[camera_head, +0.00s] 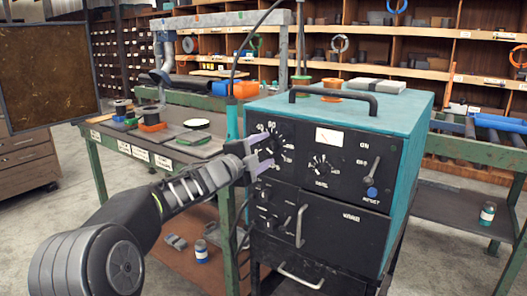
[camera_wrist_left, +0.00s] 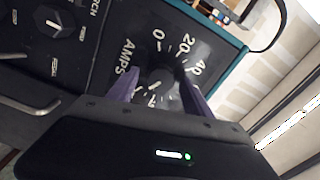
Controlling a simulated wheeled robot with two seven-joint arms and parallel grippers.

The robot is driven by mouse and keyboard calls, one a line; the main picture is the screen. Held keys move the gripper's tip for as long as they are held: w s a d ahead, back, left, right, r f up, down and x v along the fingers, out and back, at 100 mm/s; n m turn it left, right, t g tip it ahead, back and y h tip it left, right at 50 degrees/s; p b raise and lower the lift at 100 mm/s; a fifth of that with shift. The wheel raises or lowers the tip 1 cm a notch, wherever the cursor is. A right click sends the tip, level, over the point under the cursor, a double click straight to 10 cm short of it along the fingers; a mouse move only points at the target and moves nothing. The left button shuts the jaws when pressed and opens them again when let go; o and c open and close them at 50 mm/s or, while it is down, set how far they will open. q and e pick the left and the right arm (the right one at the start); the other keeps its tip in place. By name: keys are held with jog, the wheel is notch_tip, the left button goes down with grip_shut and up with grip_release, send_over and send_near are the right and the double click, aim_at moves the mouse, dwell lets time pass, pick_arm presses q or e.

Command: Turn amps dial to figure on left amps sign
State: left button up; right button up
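The amps dial is a dark round knob (camera_wrist_left: 162,76) on the black front panel of the teal machine (camera_head: 345,150). In the left wrist view white figures 0, 20 and 40 ring it, with other figures partly covered. A white AMPS sign (camera_wrist_left: 125,56) is beside it. My left gripper (camera_head: 259,153) is at the dial, its two purple fingers on either side of the knob. They look apart, and contact with the knob cannot be made out. The dial's pointer is hidden. My right gripper is not in view.
A second dial (camera_head: 319,165), a meter (camera_head: 329,137) and a lever (camera_head: 374,168) are on the same panel, with a handle (camera_head: 301,226) below. A green workbench (camera_head: 160,152) with spools stands left of the machine. Shelves fill the back.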

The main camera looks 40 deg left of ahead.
pick_arm(q)
jog(key=shift+s, duration=0.1)
jog(key=s, duration=0.7)
jog(key=shift+s, duration=0.3)
jog(key=shift+d, duration=0.1)
dwell(0.3)
